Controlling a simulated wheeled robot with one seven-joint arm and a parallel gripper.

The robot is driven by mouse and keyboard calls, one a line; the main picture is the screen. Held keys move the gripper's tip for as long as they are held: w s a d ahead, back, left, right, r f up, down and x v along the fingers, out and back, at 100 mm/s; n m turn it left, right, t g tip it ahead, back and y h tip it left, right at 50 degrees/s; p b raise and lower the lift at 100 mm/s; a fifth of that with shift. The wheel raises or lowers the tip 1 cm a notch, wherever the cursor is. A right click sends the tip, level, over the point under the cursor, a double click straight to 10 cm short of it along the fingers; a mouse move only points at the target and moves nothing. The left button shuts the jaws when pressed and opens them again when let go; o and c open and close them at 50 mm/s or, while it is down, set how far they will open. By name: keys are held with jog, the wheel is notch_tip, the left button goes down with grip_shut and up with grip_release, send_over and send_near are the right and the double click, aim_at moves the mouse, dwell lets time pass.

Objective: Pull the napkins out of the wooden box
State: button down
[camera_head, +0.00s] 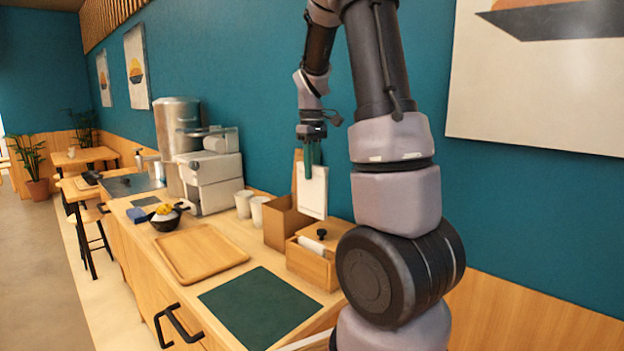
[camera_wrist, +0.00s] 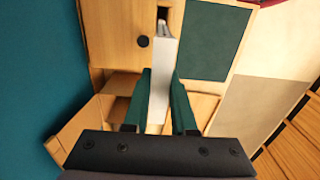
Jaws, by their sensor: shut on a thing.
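My gripper (camera_head: 312,172) points down over the counter, its green fingers shut on the white napkins (camera_head: 314,196). The napkins hang upright as a thin flat sheet or stack. In the wrist view the napkins (camera_wrist: 160,85) show edge-on between the two fingers (camera_wrist: 160,105). The open wooden box (camera_head: 279,228) stands under and beside them, near the wall. The napkins' lower edge is at the height of the box's rim in the head view; I cannot tell whether it is fully clear of the box. Part of the box (camera_wrist: 122,86) shows below the gripper in the wrist view.
A lidded wooden box (camera_head: 308,266) with a black knob stands close in front. Two white cups (camera_head: 257,209) stand behind the open box. A wooden tray (camera_head: 200,254), a dark green mat (camera_head: 259,306), a bowl (camera_head: 166,222) and a white machine (camera_head: 214,182) are on the counter.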

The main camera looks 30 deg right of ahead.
jog(key=shift+r, duration=5.3)
